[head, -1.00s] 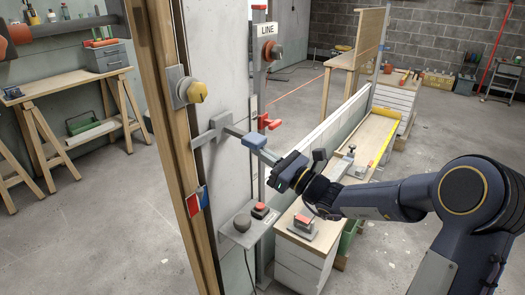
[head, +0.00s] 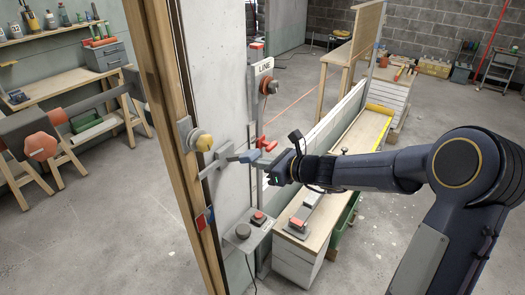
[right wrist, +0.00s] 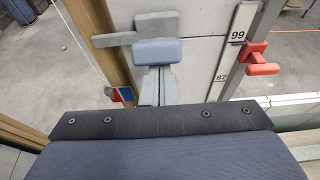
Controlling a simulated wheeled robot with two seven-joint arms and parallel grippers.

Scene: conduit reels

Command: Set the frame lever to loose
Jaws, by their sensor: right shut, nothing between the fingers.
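The frame lever (head: 246,157) is a bar with a blue block grip. It sticks out from a grey bracket (head: 210,168) on the post beside a pale wall panel. In the right wrist view the blue grip (right wrist: 158,51) is straight ahead, just beyond the fingertips. My right gripper (head: 265,160) is shut and empty, with its finger ends at the grip. I cannot tell whether they touch it. A red and blue plate (head: 204,218) is on the post below the bracket; it also shows in the right wrist view (right wrist: 122,95). My left gripper is out of view.
A yellow knob (head: 203,142) sits above the bracket. A red lever (head: 266,144) and a LINE sign (head: 264,67) are on the rail behind. A button box (head: 250,231) is below. A long bench (head: 318,222) stands to the right. An orange knob (head: 40,146) is at left.

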